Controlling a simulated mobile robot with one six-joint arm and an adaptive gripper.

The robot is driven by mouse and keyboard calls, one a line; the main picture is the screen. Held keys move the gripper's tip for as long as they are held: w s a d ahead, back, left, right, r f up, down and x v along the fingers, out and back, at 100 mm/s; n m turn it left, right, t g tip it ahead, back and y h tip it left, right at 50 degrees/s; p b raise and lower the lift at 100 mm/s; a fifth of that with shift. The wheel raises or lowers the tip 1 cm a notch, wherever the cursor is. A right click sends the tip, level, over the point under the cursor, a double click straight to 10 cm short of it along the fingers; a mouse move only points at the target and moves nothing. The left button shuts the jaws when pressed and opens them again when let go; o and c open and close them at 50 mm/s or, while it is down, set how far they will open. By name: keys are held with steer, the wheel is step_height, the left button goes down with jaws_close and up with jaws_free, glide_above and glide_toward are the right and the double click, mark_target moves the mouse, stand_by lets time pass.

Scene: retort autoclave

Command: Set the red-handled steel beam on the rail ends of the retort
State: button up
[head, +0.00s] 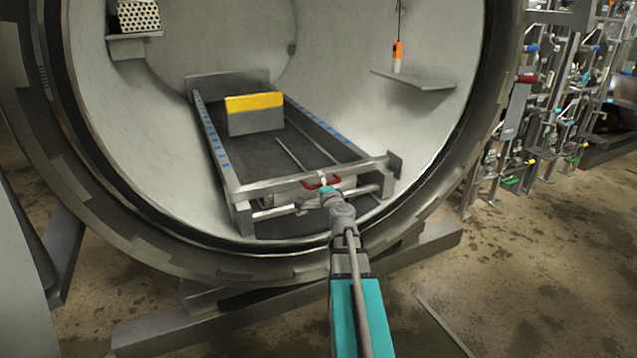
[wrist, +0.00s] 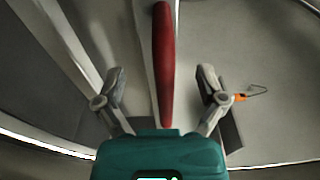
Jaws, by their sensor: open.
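The steel beam (head: 275,186) lies crosswise over the front ends of the two rails, and looks to be resting on them; the exact contact at its ends is too small to tell. Its red handle (head: 334,181) is near the middle of the beam. The left rail (head: 212,140) and right rail (head: 325,128), marked with blue, run back into the retort (head: 120,110). My gripper (head: 325,191) is at the handle. In the wrist view the red handle (wrist: 164,65) runs between the open fingers of my gripper (wrist: 160,73), with a gap on both sides.
A yellow-topped grey block (head: 255,122) stands between the rails. A side shelf (head: 425,82) is on the right wall, with an orange-and-white item (head: 397,55) by it. A perforated box (head: 138,16) sits on the left shelf. Pipework (head: 530,110) stands outside right.

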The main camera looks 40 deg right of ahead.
steer(key=v, duration=0.5)
steer(key=shift+s, duration=0.1)
stand_by(0.6)
steer(key=w+a+f+n+g+y+p, duration=0.1)
steer(key=a+n+g+y+p, duration=0.45)
steer(key=a, duration=1.05)
steer(key=w+a+n+g+y+p, duration=0.1)
steer(key=a+n+g+y+p, duration=0.35)
steer(key=a+n, duration=0.9)
steer(key=s+a+n+g+h+p, duration=0.35)
steer(key=s+a+g+p, duration=0.45)
steer(key=s, duration=0.4)
step_height(320, 180, up, 39)
steer(key=a+t+p, duration=0.1)
steer(key=p, duration=3.7)
steer(key=shift+w+f+m, duration=0.2)
steer(key=shift+w+m, duration=0.1)
steer(key=shift+m, duration=0.05)
steer(key=shift+a, duration=0.15)
